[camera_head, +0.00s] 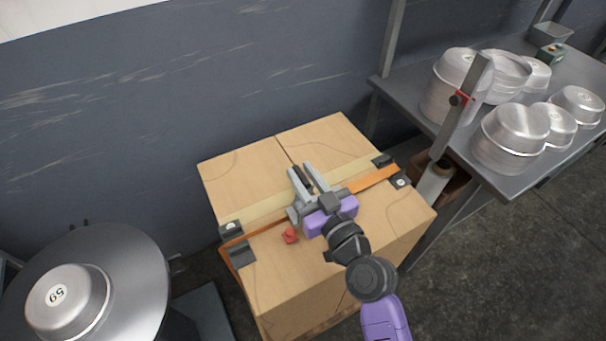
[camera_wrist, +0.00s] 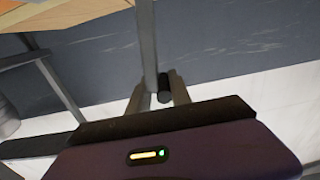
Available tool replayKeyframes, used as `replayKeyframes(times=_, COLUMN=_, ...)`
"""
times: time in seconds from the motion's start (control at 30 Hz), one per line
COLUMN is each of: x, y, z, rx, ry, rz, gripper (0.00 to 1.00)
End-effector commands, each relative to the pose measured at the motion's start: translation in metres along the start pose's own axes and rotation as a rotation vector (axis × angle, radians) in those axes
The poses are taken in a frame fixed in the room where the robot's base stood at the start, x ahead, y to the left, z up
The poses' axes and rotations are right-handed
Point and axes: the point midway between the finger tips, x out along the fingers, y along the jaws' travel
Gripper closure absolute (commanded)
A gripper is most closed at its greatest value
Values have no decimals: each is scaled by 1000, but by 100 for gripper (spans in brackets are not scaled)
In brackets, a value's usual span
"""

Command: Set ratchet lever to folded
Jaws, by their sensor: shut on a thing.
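An orange strap (camera_head: 375,180) runs across the top of a cardboard box (camera_head: 245,170). My gripper (camera_head: 302,172) is over the middle of the box top, at the strap line. Its two grey fingers are shut on a dark bar between them, which I take to be the ratchet lever (camera_head: 298,182). In the wrist view the lever shows as a short black cylinder (camera_wrist: 165,88) between the fingers (camera_wrist: 158,85). The ratchet body is mostly hidden by my gripper, so the lever's exact angle cannot be told. A small red piece (camera_head: 290,235) lies on the box top beside the gripper.
Black corner guards (camera_head: 238,252) sit under the strap at the box edges. A round table (camera_head: 135,270) with a pan (camera_head: 65,300) is at lower left.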

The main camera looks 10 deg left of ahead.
Motion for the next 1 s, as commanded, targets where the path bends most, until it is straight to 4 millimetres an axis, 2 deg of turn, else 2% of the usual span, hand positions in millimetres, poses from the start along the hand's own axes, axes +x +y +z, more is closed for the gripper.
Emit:
replayKeyframes(times=0.57, x=0, y=-2, z=5, rx=14, ry=-8, rz=-7, gripper=100)
replayKeyframes(times=1.0, x=0, y=6, z=8, rx=75, ry=-9, rz=-5, gripper=100)
